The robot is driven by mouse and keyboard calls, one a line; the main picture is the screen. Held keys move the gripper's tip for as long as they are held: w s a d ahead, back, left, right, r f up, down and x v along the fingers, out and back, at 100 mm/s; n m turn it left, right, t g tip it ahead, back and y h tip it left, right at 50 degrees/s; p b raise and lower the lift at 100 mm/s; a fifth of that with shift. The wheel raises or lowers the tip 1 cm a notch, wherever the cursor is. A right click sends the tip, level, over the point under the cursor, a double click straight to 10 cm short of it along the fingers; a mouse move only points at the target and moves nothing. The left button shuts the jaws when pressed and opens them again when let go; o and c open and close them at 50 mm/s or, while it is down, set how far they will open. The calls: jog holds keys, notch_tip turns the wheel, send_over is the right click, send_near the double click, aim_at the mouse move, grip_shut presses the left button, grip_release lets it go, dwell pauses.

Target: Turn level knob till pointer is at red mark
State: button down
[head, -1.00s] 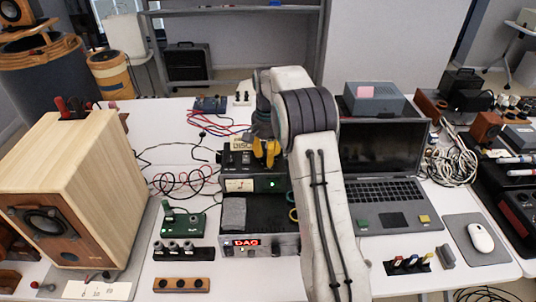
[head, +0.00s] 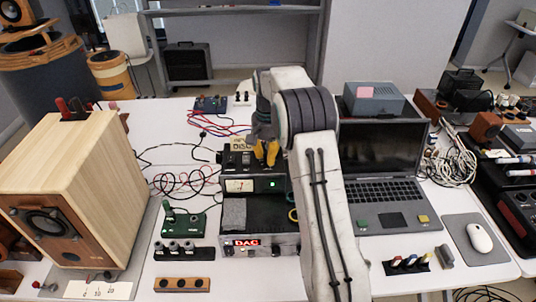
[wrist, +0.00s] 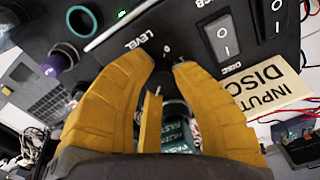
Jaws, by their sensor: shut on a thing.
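The level knob (wrist: 165,52) is a dark, small shape beside the white "LEVEL" lettering on the black box (wrist: 85,15). In the wrist view it is mostly hidden between my fingertips. In the head view my gripper (head: 266,153) is over the top of the black box. The lit meter (head: 240,185) on the box's front has a pale face. Its pointer and red mark are too small to read. A green light (head: 272,184) glows right of the meter.
An "INPUT DISC" card (wrist: 270,85) and rocker switches (wrist: 222,37) are beside my fingers. A DAC unit (head: 245,243) stands in front of the box, a laptop (head: 385,165) to the right, and a wooden speaker (head: 80,190) to the left. Cables lie behind.

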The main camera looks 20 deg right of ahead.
jog(key=c, duration=1)
grip_release()
notch_tip(320, 180, up, 12)
jog(key=shift+f, duration=0.1)
